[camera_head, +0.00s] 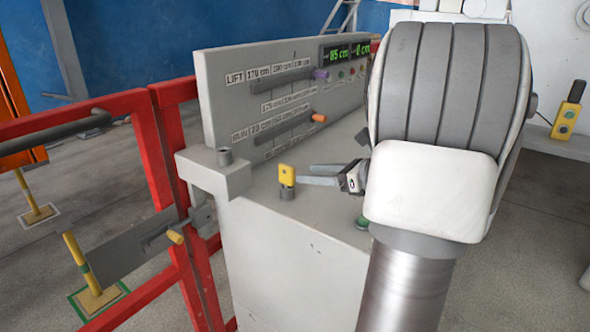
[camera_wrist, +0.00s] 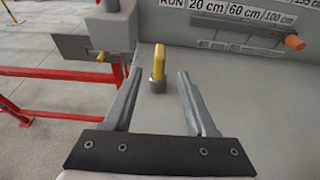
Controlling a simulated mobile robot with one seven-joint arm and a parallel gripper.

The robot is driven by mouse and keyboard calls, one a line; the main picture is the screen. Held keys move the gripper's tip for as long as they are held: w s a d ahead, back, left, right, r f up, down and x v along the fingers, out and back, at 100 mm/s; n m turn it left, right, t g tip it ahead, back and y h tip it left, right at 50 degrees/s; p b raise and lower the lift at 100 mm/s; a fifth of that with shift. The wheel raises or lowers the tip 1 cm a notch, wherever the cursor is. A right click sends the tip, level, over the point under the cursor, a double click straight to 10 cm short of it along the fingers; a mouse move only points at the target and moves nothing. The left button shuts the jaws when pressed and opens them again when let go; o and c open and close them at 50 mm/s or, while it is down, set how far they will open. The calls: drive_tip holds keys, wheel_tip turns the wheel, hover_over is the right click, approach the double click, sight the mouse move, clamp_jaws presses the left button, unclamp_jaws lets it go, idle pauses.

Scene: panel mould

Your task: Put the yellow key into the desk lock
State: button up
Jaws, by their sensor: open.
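The yellow key (camera_head: 287,174) stands upright in the top of a short grey lock cylinder (camera_head: 287,194) on the grey desk top. How deep it sits is hidden. In the wrist view the key (camera_wrist: 159,60) shows just beyond the fingertips, between their lines, with the grey cylinder (camera_wrist: 157,86) under it. My gripper (camera_wrist: 160,73) is open, one finger on each side of the key and apart from it. In the head view my gripper (camera_head: 312,174) reaches in from the right at key height.
A sloped panel (camera_head: 225,98) with slots, a purple knob (camera_head: 320,73) and an orange knob (camera_head: 319,118) rises behind. A grey box (camera_head: 215,175) with an empty-looking cylinder (camera_head: 225,156) sits at the left corner. A red railing (camera_head: 140,102) stands left.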

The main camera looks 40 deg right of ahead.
drive_tip(key=p+v, duration=0.1)
drive_tip(key=v, duration=0.8)
